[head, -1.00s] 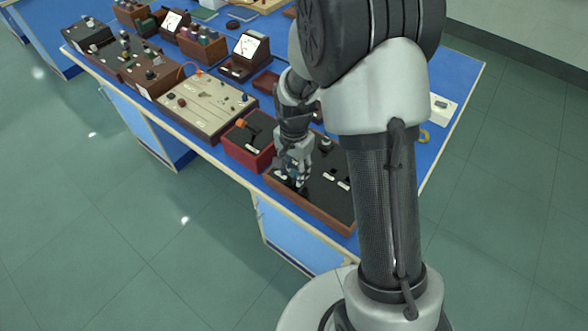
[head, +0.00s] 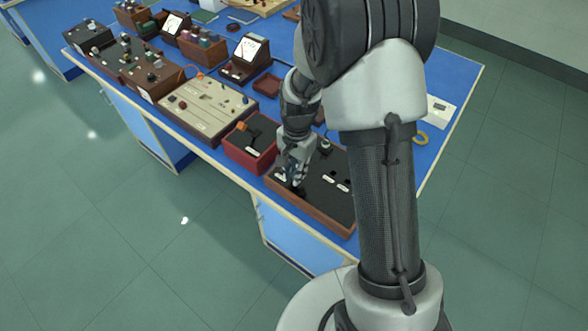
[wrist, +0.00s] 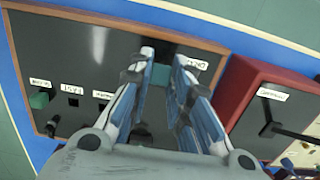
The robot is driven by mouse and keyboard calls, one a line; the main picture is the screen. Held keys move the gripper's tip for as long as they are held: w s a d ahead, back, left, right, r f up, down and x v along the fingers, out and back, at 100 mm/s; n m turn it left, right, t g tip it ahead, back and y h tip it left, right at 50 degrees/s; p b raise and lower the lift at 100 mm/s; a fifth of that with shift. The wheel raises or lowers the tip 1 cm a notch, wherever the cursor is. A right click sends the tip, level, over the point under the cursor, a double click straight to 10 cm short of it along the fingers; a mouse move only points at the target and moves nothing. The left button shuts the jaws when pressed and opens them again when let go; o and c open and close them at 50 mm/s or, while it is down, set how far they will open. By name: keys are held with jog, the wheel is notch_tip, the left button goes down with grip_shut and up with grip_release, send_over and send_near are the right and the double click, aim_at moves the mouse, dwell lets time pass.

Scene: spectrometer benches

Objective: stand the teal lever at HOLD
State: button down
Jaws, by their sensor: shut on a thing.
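The teal lever (wrist: 160,76) shows as a small teal block between the fingers in the wrist view, over the black panel. My gripper (wrist: 165,56) is shut on it, low over the panel. A printed label (wrist: 197,63) lies right beside the right finger; I cannot read it surely. The lever's base and slot are hidden by the fingers. In the head view my gripper (head: 295,186) is at the left end of the wood-framed panel box (head: 310,212), and the lever is too covered to make out.
In the wrist view a green knob (wrist: 39,100) and several labels lie on the panel's left part. A red box (head: 236,156) with a black top and orange-tipped handle (head: 242,126) stands close beside the panel. A beige instrument board (head: 207,108) lies beyond it.

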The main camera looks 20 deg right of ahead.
jog(key=shift+w+d+r+g+y+p, duration=0.2)
jog(key=shift+d+g+y+p, duration=0.15)
jog(key=shift+p, duration=0.25)
jog(key=shift+w+d+r+g+y+p, duration=0.1)
jog(key=shift+w+d+g+y+p, duration=0.15)
jog(key=shift+y+p, duration=0.25)
jog(key=shift+w+d+f+g+y+p, duration=0.1)
jog(key=shift+w+d+g+y+p, duration=0.25)
jog(key=shift+y, duration=0.3)
jog(key=shift+w+d+f+g+y+p, duration=0.1)
jog(key=shift+d+g+y+p, duration=0.3)
jog(key=shift+y, duration=0.2)
jog(key=shift+a, duration=0.1)
jog(key=c, duration=1.5)
grip_release()
jog(key=shift+r, duration=0.1)
jog(key=v, duration=1.2)
jog(key=shift+w, duration=0.1)
